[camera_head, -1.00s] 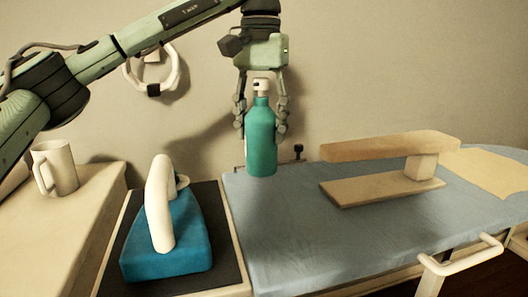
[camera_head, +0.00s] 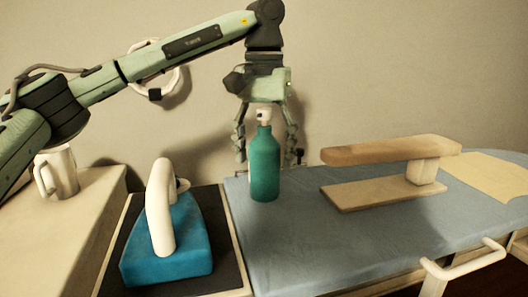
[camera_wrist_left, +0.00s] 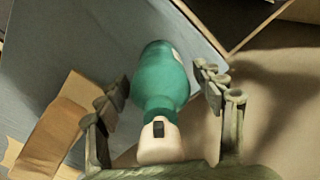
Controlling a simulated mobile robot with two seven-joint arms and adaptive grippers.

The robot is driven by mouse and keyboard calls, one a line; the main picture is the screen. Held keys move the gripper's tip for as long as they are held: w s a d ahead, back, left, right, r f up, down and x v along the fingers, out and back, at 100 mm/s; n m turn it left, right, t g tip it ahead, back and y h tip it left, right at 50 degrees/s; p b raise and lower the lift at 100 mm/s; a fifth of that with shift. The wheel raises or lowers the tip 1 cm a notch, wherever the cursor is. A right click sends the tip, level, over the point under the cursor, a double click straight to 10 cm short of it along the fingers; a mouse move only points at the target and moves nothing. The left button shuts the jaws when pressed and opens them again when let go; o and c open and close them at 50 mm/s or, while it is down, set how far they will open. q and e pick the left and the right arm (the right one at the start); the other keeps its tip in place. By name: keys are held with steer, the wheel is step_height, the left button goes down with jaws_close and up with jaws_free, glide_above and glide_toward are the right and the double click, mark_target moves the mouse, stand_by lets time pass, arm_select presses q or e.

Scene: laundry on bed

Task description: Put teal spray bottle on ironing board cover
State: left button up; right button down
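The teal spray bottle (camera_head: 265,165) with its white top stands upright on the blue-grey ironing board cover (camera_head: 320,235), near the cover's back left corner. My left gripper (camera_head: 267,158) is above and around the bottle's upper part, fingers pointing down. Its fingers are spread, with a gap to the bottle on both sides. The left wrist view shows the bottle (camera_wrist_left: 162,78) between the two open fingers (camera_wrist_left: 160,92), its cap towards the palm. My right gripper is in neither view.
A blue iron (camera_head: 165,235) with a white handle rests on a dark pad left of the cover. A wooden sleeve board (camera_head: 390,151) stands to the right. The cover's front middle is clear.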

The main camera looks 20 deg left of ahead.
mark_target(264, 119)
arm_select(q)
step_height(264, 119, up, 5)
steer(key=shift+f+p, duration=0.1)
steer(key=shift+p, duration=0.25)
step_height(264, 119, up, 6)
steer(key=shift+r+p, duration=0.2)
steer(key=shift+p, duration=0.8)
steer(key=shift+r, duration=0.6)
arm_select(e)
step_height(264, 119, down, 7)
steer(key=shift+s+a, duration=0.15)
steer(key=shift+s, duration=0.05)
arm_select(q)
steer(key=shift+f, duration=0.1)
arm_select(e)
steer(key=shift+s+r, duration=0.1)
